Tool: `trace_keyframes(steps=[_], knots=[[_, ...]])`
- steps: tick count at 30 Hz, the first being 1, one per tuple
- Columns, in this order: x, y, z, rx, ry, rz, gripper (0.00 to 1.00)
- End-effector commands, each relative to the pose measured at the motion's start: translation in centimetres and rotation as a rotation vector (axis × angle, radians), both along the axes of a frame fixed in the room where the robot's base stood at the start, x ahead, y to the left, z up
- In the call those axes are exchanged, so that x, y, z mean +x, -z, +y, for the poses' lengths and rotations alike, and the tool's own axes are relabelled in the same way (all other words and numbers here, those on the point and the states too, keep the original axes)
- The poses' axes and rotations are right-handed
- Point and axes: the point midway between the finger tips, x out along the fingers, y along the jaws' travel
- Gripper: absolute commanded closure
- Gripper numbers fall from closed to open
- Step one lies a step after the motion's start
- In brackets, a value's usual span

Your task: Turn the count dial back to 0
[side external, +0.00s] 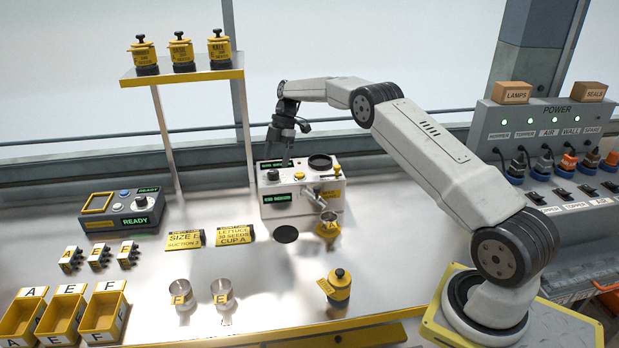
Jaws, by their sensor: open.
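The white seeder (303,205) stands on the bench at the middle. A dark round knob (272,175) sits at its left front, between two green displays; it looks like the count dial, but its setting is too small to read. My gripper (287,161) points down over the left part of the seeder's top, behind and slightly right of this knob. Its jaws are open and nothing shows between them. I cannot tell whether its tips touch the seeder. Another dark knob (141,202) is on the grey control box (115,222) at the left, far from my gripper.
A shelf (180,78) with several yellow-and-black canisters stands behind left. Yellow bins (62,318), metal cups (180,293) and a yellow canister (337,287) are in front. A power panel (553,130) is at right. The bench between the bins and the cups is clear.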

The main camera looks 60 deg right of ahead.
Motion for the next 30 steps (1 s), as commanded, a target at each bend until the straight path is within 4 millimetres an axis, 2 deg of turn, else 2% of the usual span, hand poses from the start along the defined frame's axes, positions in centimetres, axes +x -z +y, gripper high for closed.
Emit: trace_keyframes(steps=[18, 30], knots=[[-3.3, -4.1, 0.9, 0.000, 0.000, -0.001, 0.19], [-6.0, -5.4, 1.6, 0.000, 0.000, -0.001, 0.19]])
